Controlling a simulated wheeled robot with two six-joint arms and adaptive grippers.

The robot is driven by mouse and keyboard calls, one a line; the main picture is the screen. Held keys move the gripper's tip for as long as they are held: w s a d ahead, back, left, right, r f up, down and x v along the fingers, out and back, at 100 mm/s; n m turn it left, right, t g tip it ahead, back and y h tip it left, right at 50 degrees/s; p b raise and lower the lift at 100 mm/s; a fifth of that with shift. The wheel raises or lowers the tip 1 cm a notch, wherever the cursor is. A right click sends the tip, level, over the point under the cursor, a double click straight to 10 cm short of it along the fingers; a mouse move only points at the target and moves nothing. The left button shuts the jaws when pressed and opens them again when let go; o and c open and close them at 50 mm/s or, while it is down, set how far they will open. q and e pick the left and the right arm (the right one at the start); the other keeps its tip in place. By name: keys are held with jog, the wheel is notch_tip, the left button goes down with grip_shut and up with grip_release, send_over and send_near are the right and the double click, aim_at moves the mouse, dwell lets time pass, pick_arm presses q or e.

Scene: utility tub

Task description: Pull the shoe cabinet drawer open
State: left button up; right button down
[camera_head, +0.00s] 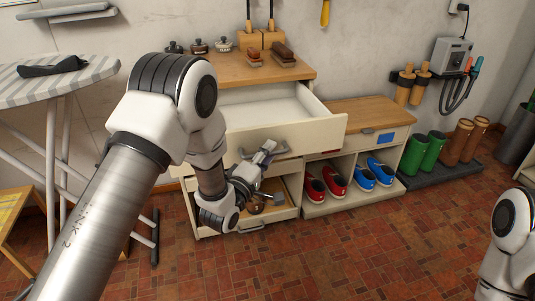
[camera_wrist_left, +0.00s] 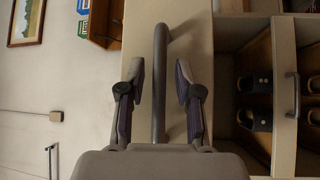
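The shoe cabinet has a wood top (camera_head: 240,70). Its upper drawer (camera_head: 285,137) is pulled out, with a pale, bare interior in the part I see. My left gripper (camera_head: 268,148) is at the front of this drawer. In the left wrist view my left gripper (camera_wrist_left: 158,75) is open, with one finger on each side of the grey bar handle (camera_wrist_left: 160,40). Gaps show between the fingers and the bar. My right gripper is not in view; only part of my right arm shows at lower right.
A lower drawer (camera_head: 285,213) is also out; dark shoes (camera_wrist_left: 257,85) show there. A low bench (camera_head: 350,112) with red shoes (camera_head: 335,180) and blue shoes (camera_head: 380,170) stands to the right. An ironing board (camera_head: 60,85) stands left. Tiled floor (camera_head: 380,250) in front is clear.

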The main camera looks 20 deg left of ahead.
pick_arm(q)
jog(key=v, duration=1.2)
jog(key=shift+f, duration=0.1)
